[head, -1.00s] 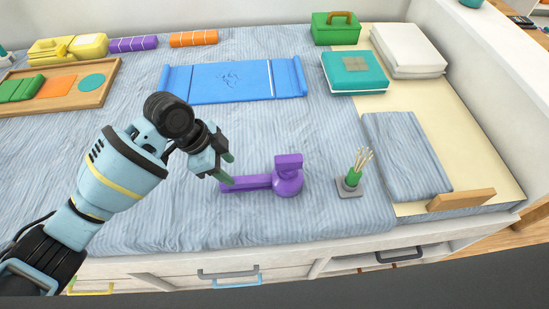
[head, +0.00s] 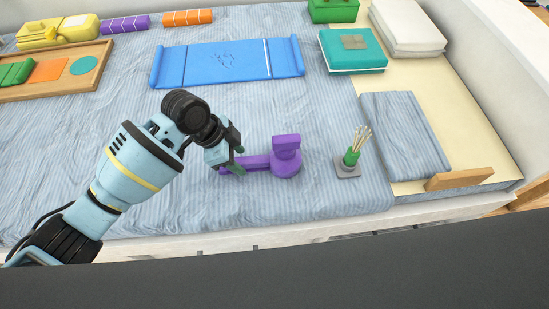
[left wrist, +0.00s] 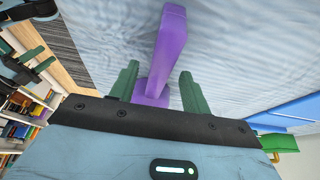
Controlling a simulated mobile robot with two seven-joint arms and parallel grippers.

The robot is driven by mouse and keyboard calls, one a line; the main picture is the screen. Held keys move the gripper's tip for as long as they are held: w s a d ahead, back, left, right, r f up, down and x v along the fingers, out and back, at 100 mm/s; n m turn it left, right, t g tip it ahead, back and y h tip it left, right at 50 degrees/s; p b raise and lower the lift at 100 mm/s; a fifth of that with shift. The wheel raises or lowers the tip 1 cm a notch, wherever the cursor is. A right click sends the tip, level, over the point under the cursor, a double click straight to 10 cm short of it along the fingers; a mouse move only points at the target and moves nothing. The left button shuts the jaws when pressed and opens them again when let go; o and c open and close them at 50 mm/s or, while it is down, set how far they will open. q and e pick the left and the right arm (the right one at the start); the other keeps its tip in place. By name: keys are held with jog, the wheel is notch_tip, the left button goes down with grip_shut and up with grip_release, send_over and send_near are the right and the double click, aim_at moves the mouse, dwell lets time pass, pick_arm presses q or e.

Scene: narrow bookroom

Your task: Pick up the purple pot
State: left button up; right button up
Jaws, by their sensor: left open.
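The purple pot (head: 285,166) lies on the striped blue bed cover, its round body to the right and its long handle pointing left. An upright block-like part rises from the body. My left gripper (head: 240,166) is open, at the handle's left end in the head view. In the left wrist view, the purple handle (left wrist: 168,45) runs out from between the two green fingers of my left gripper (left wrist: 158,88). The fingers stand on either side of it, apart from each other. I cannot tell whether they touch it.
A green holder with sticks (head: 352,156) stands just right of the pot. A blue mat (head: 228,61) lies behind it. A teal box (head: 352,50), a folded blanket (head: 405,133) and a wooden tray (head: 92,78) are around. The bed's front edge is near.

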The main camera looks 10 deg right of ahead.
pick_arm(q)
jog(key=x, duration=0.2)
jog(key=shift+d+f, duration=0.15)
jog(key=shift+f, duration=0.1)
grip_shut()
jog(key=shift+r, duration=0.1)
jog(key=shift+r, duration=0.1)
jog(key=shift+r, duration=1.7)
jog(key=s+d+r+p, duration=0.1)
jog(key=s, duration=1.5)
jog(key=shift+r, duration=0.2)
